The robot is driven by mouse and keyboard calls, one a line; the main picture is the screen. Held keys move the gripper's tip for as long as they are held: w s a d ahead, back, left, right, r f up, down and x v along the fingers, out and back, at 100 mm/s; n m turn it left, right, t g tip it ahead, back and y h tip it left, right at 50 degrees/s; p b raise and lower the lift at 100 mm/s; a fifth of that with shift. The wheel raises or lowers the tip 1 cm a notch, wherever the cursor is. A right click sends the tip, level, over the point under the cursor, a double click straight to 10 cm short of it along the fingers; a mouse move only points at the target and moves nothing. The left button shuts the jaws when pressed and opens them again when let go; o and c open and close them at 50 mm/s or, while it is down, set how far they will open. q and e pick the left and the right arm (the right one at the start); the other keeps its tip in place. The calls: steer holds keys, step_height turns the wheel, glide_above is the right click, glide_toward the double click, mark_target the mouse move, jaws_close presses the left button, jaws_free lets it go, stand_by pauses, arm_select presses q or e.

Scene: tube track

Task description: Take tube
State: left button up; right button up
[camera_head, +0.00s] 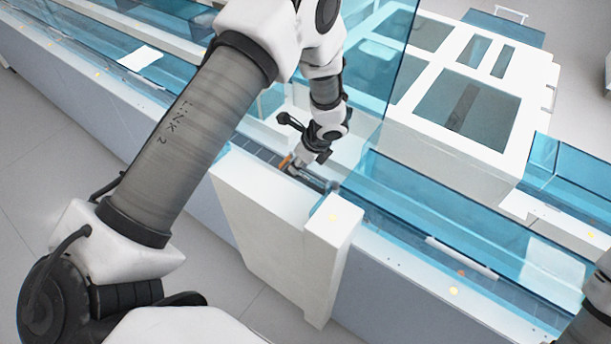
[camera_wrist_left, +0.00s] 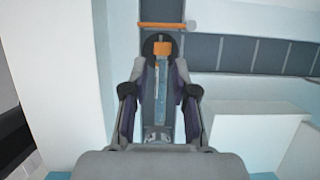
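A thin tube (camera_wrist_left: 162,85) with an orange top end shows in the left wrist view, between the fingers of my left gripper (camera_wrist_left: 160,75). The fingers stand apart on both sides of it, with gaps visible, so the gripper looks open. A dark rounded piece surrounds the orange end; I cannot tell if it is a holder. In the head view my left gripper (camera_head: 303,166) is low over the track, beside the white block, and the tube is too small to make out. My right gripper is out of view.
An orange bar (camera_wrist_left: 162,25) crosses the dark track (camera_wrist_left: 235,52). A white block (camera_head: 265,200) stands at the near side. Blue transparent panels (camera_head: 400,190) line the track, and a white machine housing (camera_head: 425,110) is behind. Part of my right arm shows at the lower right.

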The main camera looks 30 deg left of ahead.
arm_select(q)
steer(key=x, duration=0.2)
steer(key=shift+w+f, duration=0.1)
steer(key=shift+f, duration=0.2)
steer(key=shift+w+a+f, duration=0.1)
steer(key=c, duration=0.5)
step_height(320, 180, up, 10)
steer(key=shift+r, duration=0.15)
